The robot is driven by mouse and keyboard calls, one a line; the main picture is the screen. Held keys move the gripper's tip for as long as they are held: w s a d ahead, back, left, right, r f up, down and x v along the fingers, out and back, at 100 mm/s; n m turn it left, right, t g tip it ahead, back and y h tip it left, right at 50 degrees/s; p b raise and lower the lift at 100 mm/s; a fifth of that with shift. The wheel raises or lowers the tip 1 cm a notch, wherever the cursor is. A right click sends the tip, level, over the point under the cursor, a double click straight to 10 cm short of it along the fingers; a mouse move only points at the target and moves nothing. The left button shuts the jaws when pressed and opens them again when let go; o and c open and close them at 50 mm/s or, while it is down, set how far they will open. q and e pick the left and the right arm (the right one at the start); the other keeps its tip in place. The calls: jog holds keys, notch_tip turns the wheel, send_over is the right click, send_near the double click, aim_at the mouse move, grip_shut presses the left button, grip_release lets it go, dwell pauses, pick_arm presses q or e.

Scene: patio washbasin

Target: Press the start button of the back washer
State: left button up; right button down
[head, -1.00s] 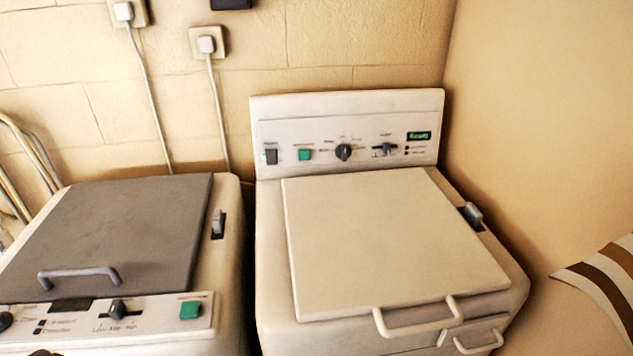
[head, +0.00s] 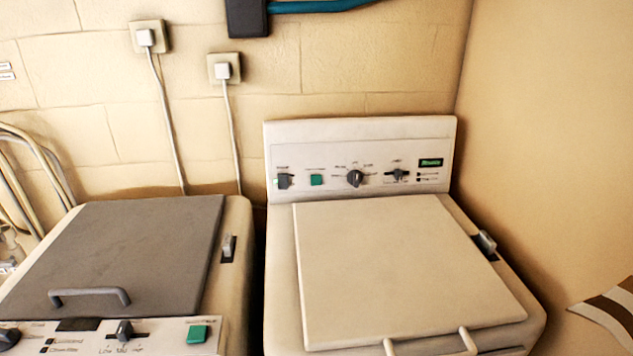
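Two washers stand side by side in the head view. The right one (head: 279,240) has a raised control panel at its back, with a green square button (head: 316,180), a switch (head: 284,181), a round dark knob (head: 355,178), a slider (head: 397,175) and a small lit green display (head: 430,162). Its cream lid (head: 400,265) is shut. The left washer (head: 237,270) has a shut grey lid (head: 125,250) and a front panel with a green button (head: 197,334). Neither gripper shows in the view.
A beige wall rises behind the washers, with two plugged sockets (head: 148,36) (head: 225,68) and cables hanging down. A side wall (head: 550,150) stands close on the right. Metal tubing (head: 30,150) is at the far left. Striped cloth (head: 610,310) shows at the lower right.

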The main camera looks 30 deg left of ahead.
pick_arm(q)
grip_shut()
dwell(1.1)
